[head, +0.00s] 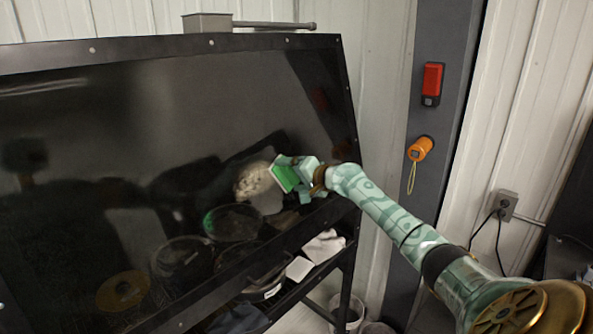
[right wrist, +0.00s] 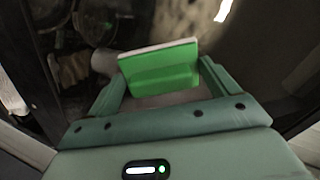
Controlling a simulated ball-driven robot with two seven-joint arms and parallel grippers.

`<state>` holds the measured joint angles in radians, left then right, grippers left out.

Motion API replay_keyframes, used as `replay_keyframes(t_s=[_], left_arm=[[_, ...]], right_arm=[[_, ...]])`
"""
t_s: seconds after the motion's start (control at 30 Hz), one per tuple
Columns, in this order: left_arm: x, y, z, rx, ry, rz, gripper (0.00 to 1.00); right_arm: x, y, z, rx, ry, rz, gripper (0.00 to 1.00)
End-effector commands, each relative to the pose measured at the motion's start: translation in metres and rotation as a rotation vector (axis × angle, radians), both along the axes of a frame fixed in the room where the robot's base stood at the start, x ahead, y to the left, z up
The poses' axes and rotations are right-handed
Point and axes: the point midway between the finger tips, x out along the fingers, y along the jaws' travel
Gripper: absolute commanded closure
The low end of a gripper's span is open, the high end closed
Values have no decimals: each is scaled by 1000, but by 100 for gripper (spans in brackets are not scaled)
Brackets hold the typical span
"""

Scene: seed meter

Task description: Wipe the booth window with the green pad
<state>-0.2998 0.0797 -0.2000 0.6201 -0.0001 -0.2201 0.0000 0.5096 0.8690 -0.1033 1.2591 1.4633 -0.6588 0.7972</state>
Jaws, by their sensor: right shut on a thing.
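The booth window (head: 150,130) is a large dark tilted pane in a black frame, on the left and middle of the head view. A pale hazy smudge (head: 254,181) shows on its lower right part. My right gripper (head: 290,172) is shut on the green pad (head: 284,178), close in front of the pane beside the smudge. In the right wrist view the green pad (right wrist: 160,70) sits between the fingers, its pale edge facing the dark pane. I cannot tell whether the pad touches the pane. My left gripper does not show.
Dark round containers (head: 232,222) show behind the lower pane. A post (head: 436,140) at the right carries a red box (head: 432,82) and an orange device (head: 420,149) with a hanging strap. A grey outlet (head: 505,203) is on the wall.

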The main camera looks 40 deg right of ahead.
Motion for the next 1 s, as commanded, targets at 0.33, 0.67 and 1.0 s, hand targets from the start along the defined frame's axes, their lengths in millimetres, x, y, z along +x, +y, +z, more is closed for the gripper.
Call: replay_keyframes(t_s=[0.33,0.67,1.0], left_arm=[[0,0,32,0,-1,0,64],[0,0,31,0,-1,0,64],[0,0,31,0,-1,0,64]], right_arm=[[0,24,2,2,-1,1,31],[-3,48,0,1,-2,5,31],[-5,66,0,2,-1,4,31]])
